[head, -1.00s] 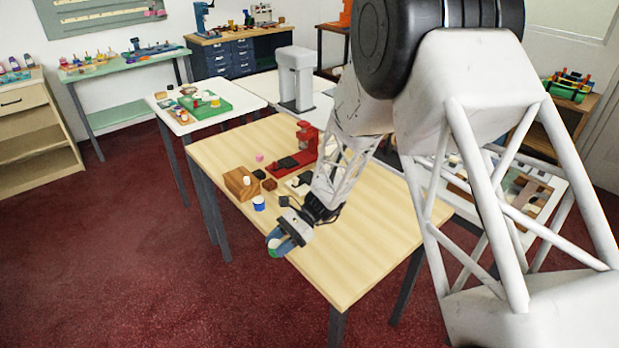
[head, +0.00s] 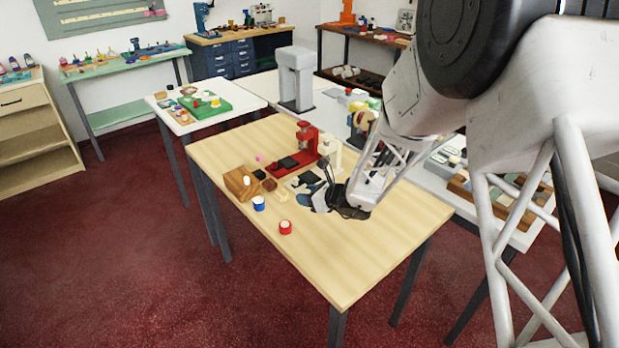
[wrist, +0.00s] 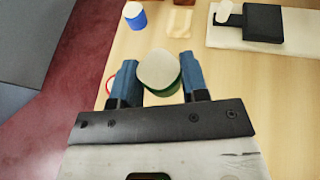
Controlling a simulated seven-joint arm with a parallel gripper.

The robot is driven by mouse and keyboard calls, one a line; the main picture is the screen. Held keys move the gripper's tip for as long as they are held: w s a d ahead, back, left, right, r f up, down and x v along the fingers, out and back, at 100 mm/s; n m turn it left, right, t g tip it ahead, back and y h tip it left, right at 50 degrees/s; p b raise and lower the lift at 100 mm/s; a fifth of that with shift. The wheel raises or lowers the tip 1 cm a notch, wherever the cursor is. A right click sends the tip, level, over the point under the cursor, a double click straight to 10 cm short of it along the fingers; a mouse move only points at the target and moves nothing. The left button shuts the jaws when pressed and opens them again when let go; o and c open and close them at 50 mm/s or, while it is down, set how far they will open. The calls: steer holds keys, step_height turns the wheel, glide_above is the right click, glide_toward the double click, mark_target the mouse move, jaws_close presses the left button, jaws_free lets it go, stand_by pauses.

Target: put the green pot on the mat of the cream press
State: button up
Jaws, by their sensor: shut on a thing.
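My gripper (wrist: 160,85) is shut on the green pot (wrist: 162,86), which has a pale lid and sits between the blue fingers in the wrist view. In the head view my gripper (head: 312,201) is over the table just in front of the cream press (head: 329,150), and the pot cannot be made out there. The press's pale base (wrist: 297,30) lies ahead and to the right in the wrist view. Its dark square mat (wrist: 264,24) looks bare, with a pale part at its left edge. The pot is apart from the mat.
A red press (head: 306,138) stands left of the cream one. A blue pot (head: 258,204), a red pot (head: 285,228) and a wooden block (head: 238,183) stand on the wooden table (head: 345,262). The table's front is mostly clear.

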steer(key=shift+w+d+r+m+t+h, duration=0.2)
steer(key=shift+w+d+m+t+h, duration=0.3)
steer(key=shift+w+d+m+t, duration=0.4)
steer(key=shift+w+d+r+m+t+h, duration=0.15)
steer(key=shift+w+d+m+t+h, duration=0.4)
steer(key=shift+w+d, duration=0.4)
steer(key=shift+s+d, duration=0.1)
glide_above(311, 178)
steer(key=shift+f, duration=0.8)
steer(key=shift+f, duration=1.7)
steer(key=shift+f, duration=0.15)
steer(key=o, duration=0.9)
